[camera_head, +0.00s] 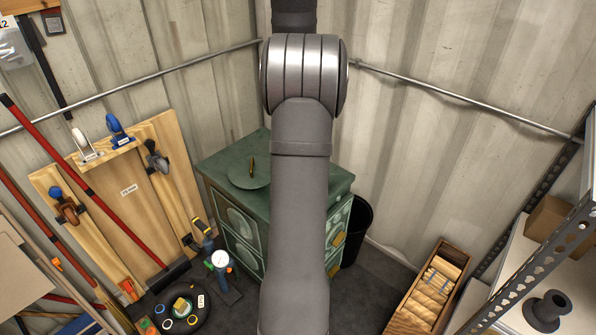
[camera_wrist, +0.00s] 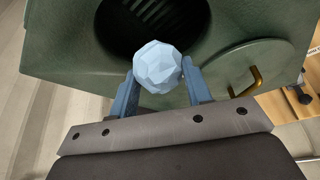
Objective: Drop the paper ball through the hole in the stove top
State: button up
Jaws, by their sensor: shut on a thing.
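The pale blue, faceted paper ball (camera_wrist: 158,68) is between the fingers of my gripper (camera_wrist: 160,90) in the wrist view. My gripper is shut on it. The dark round hole (camera_wrist: 130,20) in the green stove top (camera_wrist: 55,62) shows just beyond the ball, which overlaps the hole's near edge in the picture. The ball's height above the top is hard to tell. A round green lid (camera_wrist: 240,75) with a brass handle lies on the top to the right. In the head view the stove (camera_head: 232,165) stands in the corner, and my arm hides the hole, ball and gripper.
A black bin (camera_head: 358,228) stands right of the stove. A wooden crate (camera_head: 432,290) is at the lower right, near metal shelving (camera_head: 530,270). Boards (camera_head: 130,190) and red-handled tools lean at the left. A round dark tray (camera_head: 190,318) with small items is at the lower left.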

jog(key=o, duration=1)
jog(key=shift+o, duration=0.2)
jog(key=shift+r, duration=0.1)
jog(key=v, duration=1.7)
jog(key=x, duration=1.7)
jog(key=shift+r, duration=0.1)
